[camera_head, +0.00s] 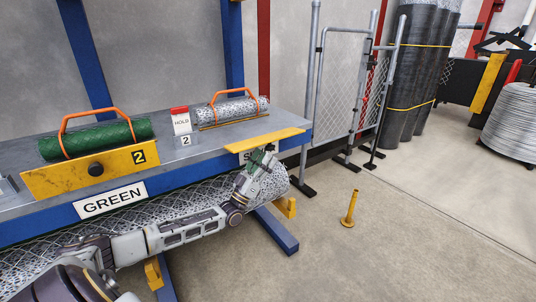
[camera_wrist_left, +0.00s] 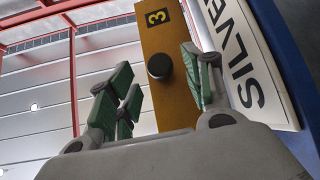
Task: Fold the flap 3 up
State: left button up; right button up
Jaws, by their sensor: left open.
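Flap 3 is the yellow plate (camera_head: 264,139) at the right end of the bench; it lies about level, sticking out from the front edge. In the left wrist view flap 3 (camera_wrist_left: 158,103) shows its number 3 and a round black knob (camera_wrist_left: 160,66) from below. My left gripper (camera_head: 259,157) is just under the flap, in front of the partly hidden SILVER label (camera_head: 243,155). In the left wrist view the green-padded fingers of my open left gripper (camera_wrist_left: 158,82) stand on either side of the flap and knob; contact cannot be told. My right gripper is out of view.
A silver mesh roll (camera_head: 232,109) with an orange handle lies behind the flap. A green roll (camera_head: 95,138) sits behind upright flap 2 (camera_head: 90,173), left of a HOLD sign (camera_head: 181,121). A large mesh roll (camera_head: 270,186) lies below the bench.

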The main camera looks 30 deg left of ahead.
pick_arm(q)
jog(key=shift+b+x, duration=0.35)
jog(key=shift+x, duration=1.3)
grip_shut()
